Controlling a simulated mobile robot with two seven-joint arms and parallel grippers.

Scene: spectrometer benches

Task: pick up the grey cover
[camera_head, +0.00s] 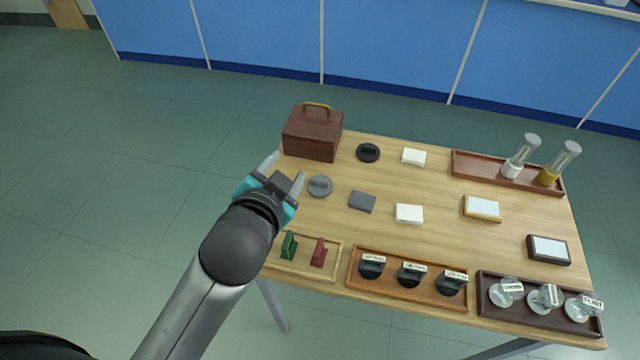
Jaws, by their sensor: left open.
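The grey cover (319,186) is a round, flat grey disc with a raised grip on top. It lies on the left part of the wooden table (450,230). My left gripper (283,171) is open and empty at the table's left edge, just left of the grey cover and apart from it. Its fingers point toward the back of the table, near the brown box. The height of the fingers above the table is hard to tell. My right gripper is not in view.
A brown box (312,134) with a handle stands behind the cover. A black round cover (368,152) lies behind right, a dark grey square pad (362,201) to the right. A tray (333,262) with green and red pieces is in front. Other trays line the front and back right.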

